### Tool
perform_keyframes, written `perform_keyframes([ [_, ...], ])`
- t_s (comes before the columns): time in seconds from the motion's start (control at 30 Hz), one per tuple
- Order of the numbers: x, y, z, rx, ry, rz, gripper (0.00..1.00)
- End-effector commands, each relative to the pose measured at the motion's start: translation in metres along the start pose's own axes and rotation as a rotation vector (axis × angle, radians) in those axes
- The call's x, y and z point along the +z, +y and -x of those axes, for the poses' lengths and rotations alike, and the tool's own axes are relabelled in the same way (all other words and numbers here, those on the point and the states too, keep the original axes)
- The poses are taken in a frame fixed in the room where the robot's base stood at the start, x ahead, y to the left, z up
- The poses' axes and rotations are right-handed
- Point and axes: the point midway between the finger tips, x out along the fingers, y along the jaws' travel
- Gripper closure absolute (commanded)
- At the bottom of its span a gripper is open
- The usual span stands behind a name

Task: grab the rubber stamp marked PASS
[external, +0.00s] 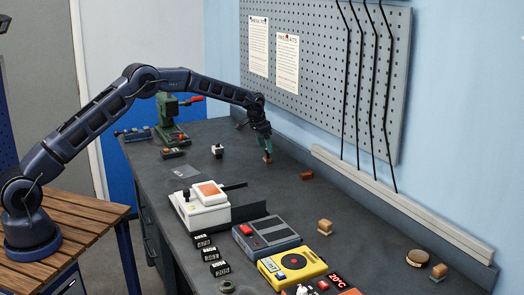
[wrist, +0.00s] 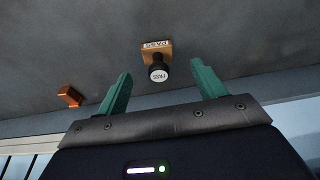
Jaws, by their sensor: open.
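The PASS stamp (wrist: 155,52) has a wooden block lettered PASS and a round black knob with a white PASS label on top. In the wrist view it stands on the dark bench, in the gap between the tips of my gripper (wrist: 160,70). My gripper's green fingers are open, one on each side of the knob, and do not visibly touch it. In the external view my gripper (external: 265,145) points down over the stamp (external: 267,159) near the back of the bench. The fingers hide most of the stamp there, so the exact height gap is unclear.
A reddish-brown block (external: 306,175) lies close by; an orange-brown block also shows in the wrist view (wrist: 70,96). A white device (external: 203,212), a grey device (external: 266,237) and a yellow device (external: 291,263) crowd the front. A pegboard (external: 320,75) stands behind.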

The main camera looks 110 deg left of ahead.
Motion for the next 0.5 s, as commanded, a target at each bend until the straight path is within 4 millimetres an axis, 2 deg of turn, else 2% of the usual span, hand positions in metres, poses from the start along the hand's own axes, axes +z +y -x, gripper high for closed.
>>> perform_keyframes([
  [0.3,0.002,0.003,-0.04,0.001,-0.002,0.001,0.31],
  [0.5,0.002,0.003,-0.049,0.0,-0.001,0.0,0.31],
])
